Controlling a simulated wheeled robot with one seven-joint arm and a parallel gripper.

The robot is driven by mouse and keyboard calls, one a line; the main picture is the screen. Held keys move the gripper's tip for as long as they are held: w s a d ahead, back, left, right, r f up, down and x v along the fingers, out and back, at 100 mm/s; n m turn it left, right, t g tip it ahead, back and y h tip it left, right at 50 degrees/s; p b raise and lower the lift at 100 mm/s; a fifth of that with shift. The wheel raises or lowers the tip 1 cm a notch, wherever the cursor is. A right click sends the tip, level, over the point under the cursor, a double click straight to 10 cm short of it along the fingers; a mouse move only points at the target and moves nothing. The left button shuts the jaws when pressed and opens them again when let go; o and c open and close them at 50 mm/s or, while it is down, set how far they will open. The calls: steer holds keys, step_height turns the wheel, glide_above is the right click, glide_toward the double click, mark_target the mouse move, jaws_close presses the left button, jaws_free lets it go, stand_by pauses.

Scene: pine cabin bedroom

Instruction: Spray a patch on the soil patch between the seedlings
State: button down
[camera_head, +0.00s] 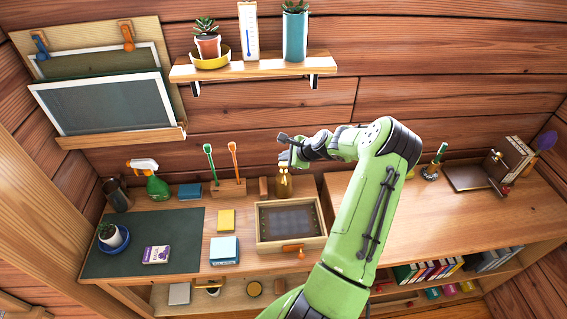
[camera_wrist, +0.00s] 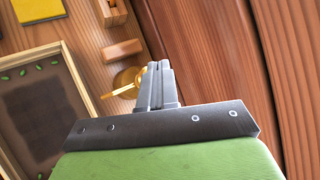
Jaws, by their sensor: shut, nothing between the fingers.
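A wooden tray (camera_head: 262,243) of dark soil (camera_head: 288,217) stands on the desk at the middle. In the wrist view the soil (camera_wrist: 30,110) shows at the left, with small green seedlings (camera_wrist: 22,73) along the tray's far edge. A brass bottle (camera_head: 283,186) stands behind the tray; its round golden body (camera_wrist: 128,78) and thin spout show in the wrist view. A green spray bottle (camera_head: 157,186) with a white and orange head stands at the back left. My gripper (camera_wrist: 155,82) is shut and empty, close above and beside the brass bottle; contact cannot be told.
A holder (camera_head: 229,188) with green and orange tools and a small wooden block (camera_wrist: 122,51) stand near the brass bottle. Yellow (camera_head: 226,220) and blue (camera_head: 224,250) pads lie left of the tray. A shelf (camera_head: 250,68) with plants hangs above. The desk's right part is mostly clear.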

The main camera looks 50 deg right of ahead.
mark_target(286, 165)
steer(key=shift+f, duration=0.15)
steer(key=shift+f, duration=0.3)
steer(key=shift+f+b, duration=0.3)
steer(key=shift+b, duration=0.1)
stand_by(0.3)
steer(key=shift+r+p, duration=0.65)
steer(key=shift+r, duration=0.2)
step_height(286, 165, up, 6)
steer(key=p, duration=0.4)
steer(key=shift+p, duration=0.35)
